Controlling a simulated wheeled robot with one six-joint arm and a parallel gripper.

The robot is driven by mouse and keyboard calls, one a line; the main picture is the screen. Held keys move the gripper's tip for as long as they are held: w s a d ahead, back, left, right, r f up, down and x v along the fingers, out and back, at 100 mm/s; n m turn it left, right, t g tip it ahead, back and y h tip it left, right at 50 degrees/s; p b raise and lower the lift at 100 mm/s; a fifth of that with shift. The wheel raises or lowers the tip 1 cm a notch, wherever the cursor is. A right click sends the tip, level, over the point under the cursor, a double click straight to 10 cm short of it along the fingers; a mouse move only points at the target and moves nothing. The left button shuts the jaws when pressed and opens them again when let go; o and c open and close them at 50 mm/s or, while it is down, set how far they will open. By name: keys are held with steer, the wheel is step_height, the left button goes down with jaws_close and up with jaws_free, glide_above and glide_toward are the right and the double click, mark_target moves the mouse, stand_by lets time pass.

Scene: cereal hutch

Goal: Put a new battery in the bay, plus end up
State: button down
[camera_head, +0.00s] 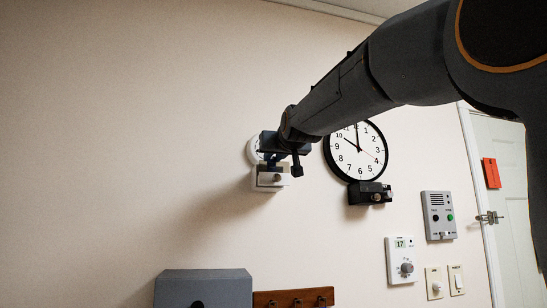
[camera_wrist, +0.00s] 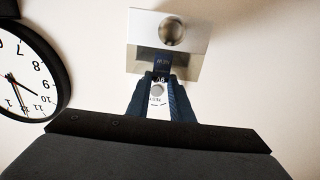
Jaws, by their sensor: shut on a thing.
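My gripper (camera_wrist: 160,82) is shut on a battery (camera_wrist: 157,98), which has a white part and a dark blue end with small lettering. In the wrist view, the dark blue end reaches past the fingertips over the opening of a white box (camera_wrist: 143,27) with a round knob. I cannot tell how deep it is in, or which end is plus. In the head view, my gripper (camera_head: 272,158) is just above this white box (camera_head: 263,181) on the wall, and the battery is not clear there. A round white thing (camera_head: 252,149) is partly hidden behind my gripper.
A black-rimmed wall clock (camera_head: 357,151) hangs close on the right, with a black box (camera_head: 369,194) under it. A thermostat (camera_head: 400,259), a grey panel (camera_head: 438,215) and switches (camera_head: 434,282) are lower right. A grey box (camera_head: 203,287) stands below. The left wall is bare.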

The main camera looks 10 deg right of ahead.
steer(key=shift+f+b, duration=1.3)
steer(key=shift+b, duration=0.2)
stand_by(1.2)
steer(key=c, duration=1.1)
jaws_free()
steer(key=shift+r, duration=0.15)
steer(key=shift+r+p, duration=1.9)
steer(key=shift+r, duration=0.45)
